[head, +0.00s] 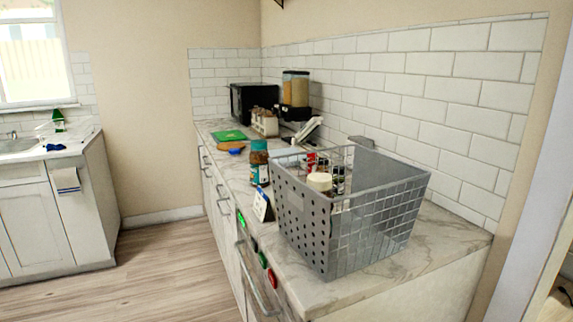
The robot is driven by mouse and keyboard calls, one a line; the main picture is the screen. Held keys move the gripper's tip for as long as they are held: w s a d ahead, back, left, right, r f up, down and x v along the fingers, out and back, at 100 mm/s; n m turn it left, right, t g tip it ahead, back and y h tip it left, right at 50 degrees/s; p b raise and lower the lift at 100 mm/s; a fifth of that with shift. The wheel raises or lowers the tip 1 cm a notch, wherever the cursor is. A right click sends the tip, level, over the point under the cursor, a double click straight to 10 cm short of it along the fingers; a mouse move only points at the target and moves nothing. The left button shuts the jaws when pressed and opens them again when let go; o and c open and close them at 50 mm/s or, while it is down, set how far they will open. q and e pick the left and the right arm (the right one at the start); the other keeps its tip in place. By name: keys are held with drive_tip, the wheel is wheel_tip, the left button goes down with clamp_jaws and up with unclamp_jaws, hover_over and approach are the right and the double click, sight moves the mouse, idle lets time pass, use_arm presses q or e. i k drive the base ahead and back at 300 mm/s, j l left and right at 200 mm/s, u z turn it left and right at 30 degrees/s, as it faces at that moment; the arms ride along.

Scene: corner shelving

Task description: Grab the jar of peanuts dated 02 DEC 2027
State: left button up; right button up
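A jar with a teal lid, brown contents and a blue and white label (259,166) stands upright on the marble counter, just left of and behind a grey basket (308,228). It may be a peanut jar; no date on it is legible at this size. Inside the basket are a white-lidded container (320,182) and a red and white container (311,161), partly hidden by the basket walls. I cannot tell what they hold. Neither of my grippers shows in the head view.
A small blue and white card (262,205) stands at the basket's left, by the counter's front edge. A green board (229,135), a black microwave (253,101) and a grain dispenser (295,89) are farther back. The wooden floor (165,272) left of the counter is clear.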

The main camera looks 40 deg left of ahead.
sight(260, 174)
drive_tip(key=j+z, duration=0.2)
drive_tip(key=z, duration=0.2)
drive_tip(key=k+j+z, duration=0.15)
drive_tip(key=z, duration=0.3)
drive_tip(key=k+j+z, duration=0.1)
drive_tip(key=z, duration=0.3)
drive_tip(key=k+j+z, duration=0.15)
drive_tip(key=z, duration=0.25)
drive_tip(key=k+z, duration=0.1)
drive_tip(key=z, duration=0.35)
drive_tip(key=k+j+z, duration=0.15)
drive_tip(key=z, duration=0.35)
drive_tip(key=k+z, duration=0.3)
drive_tip(key=z, duration=0.2)
drive_tip(key=k+j+z, duration=0.1)
drive_tip(key=k+z, duration=0.65)
drive_tip(key=k, duration=0.65)
drive_tip(key=k+u, duration=0.15)
drive_tip(key=k, duration=0.6)
